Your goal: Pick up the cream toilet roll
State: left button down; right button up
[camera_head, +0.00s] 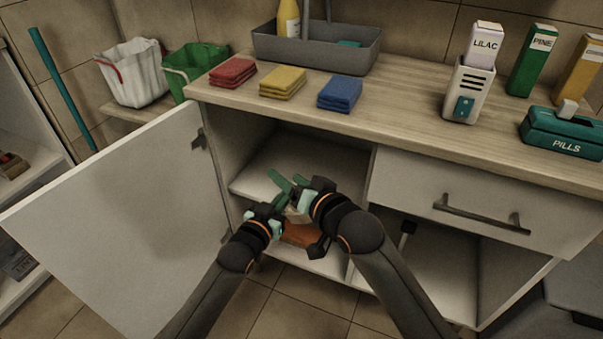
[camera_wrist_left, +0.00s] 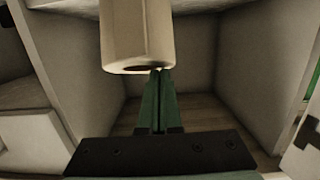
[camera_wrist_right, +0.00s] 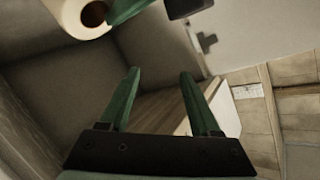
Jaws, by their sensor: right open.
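The cream toilet roll (camera_wrist_left: 137,35) shows at the top of the left wrist view, inside the cabinet, with its hollow end toward the camera. It also shows at the top left of the right wrist view (camera_wrist_right: 85,16). My left gripper (camera_wrist_left: 158,74) has its green fingers together, their tips at the roll's near lower rim; I cannot tell whether they pinch it. My right gripper (camera_wrist_right: 158,74) is open, with nothing between its fingers, apart from the roll. In the head view my right gripper (camera_head: 287,184) is in the cabinet opening, and the arms largely hide the roll.
The open cabinet door (camera_head: 130,205) stands to the left. A drawer (camera_head: 480,205) is shut at the right. Red (camera_head: 233,72), yellow (camera_head: 282,82) and blue (camera_head: 340,94) cloths lie on the counter above, near a grey caddy (camera_head: 345,58). My two arms are close together.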

jog(key=w+a+f+m+g+h, duration=0.1)
jog(key=w+a+f+g+h, duration=0.15)
jog(key=a+g+h, duration=0.2)
jog(key=s+d+r+m+g+h, duration=0.1)
jog(key=d+r+m+g+h, duration=0.2)
jog(key=d+h, duration=0.3)
jog(key=shift+s+d+m, duration=0.2)
jog(key=shift+d+m, duration=0.2)
jog(key=shift+m, duration=0.1)
jog(key=x, duration=1.1)
jog(key=shift+w+d+f, duration=0.15)
jog(key=shift+f, duration=0.2)
